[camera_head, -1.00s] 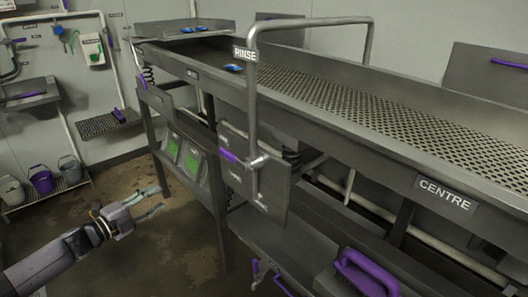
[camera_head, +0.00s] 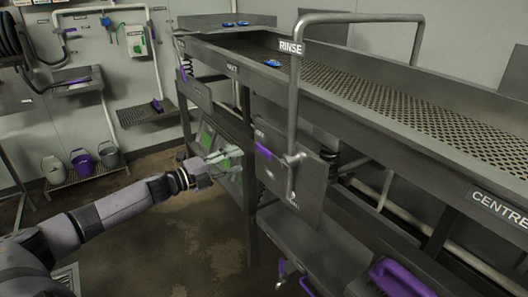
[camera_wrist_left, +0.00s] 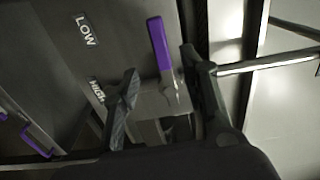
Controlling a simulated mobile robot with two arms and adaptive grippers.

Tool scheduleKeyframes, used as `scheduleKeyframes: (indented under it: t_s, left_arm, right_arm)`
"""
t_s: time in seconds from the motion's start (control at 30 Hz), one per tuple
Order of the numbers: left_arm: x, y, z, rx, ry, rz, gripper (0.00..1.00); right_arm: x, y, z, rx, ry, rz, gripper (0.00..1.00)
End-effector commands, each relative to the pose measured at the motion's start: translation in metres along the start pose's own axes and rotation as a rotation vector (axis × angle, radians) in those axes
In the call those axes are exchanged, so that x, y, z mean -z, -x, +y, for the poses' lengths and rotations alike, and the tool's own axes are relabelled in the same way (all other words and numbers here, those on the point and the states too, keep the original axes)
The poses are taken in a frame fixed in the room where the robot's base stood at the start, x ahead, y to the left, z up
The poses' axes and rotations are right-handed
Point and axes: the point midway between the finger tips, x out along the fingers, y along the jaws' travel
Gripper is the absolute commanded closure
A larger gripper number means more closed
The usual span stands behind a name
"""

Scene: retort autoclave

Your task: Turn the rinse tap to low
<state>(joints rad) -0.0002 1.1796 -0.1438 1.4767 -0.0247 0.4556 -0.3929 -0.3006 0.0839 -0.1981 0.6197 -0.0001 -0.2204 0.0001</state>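The rinse tap has a purple lever handle (camera_head: 264,151) on a grey panel below the RINSE sign, at the foot of the bent pipe. In the head view the lever points left and slightly up from its pivot. In the left wrist view the purple handle (camera_wrist_left: 158,45) points up the picture, to the right of the LOW label (camera_wrist_left: 86,28), with the HIGH label (camera_wrist_left: 97,90) below that. My left gripper (camera_head: 228,157) is open, left of the handle in the head view. In the wrist view its fingers lie on either side of the lever; contact cannot be told. My right gripper is out of view.
The steel bench with a perforated top (camera_head: 390,100) runs along the right. The upright pipe (camera_head: 293,110) stands by the tap. A purple-handled brush (camera_head: 400,280) lies on the lower shelf. Buckets (camera_head: 82,162) stand at the far left. Open floor lies below my left arm.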

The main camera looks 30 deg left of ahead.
Motion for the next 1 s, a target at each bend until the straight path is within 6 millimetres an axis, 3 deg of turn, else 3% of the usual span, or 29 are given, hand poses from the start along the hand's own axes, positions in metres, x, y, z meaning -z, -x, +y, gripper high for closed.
scheduleKeyframes:
  t_s: [0.7,1.0]
  left_arm:
    - [0.000,-0.089,-0.002,0.002,0.001,-0.001,0.60]
    - [0.000,-0.109,0.000,-0.001,0.000,0.000,0.60]
  right_arm:
    - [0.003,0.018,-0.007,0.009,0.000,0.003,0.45]
    - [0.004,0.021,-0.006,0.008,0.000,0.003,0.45]
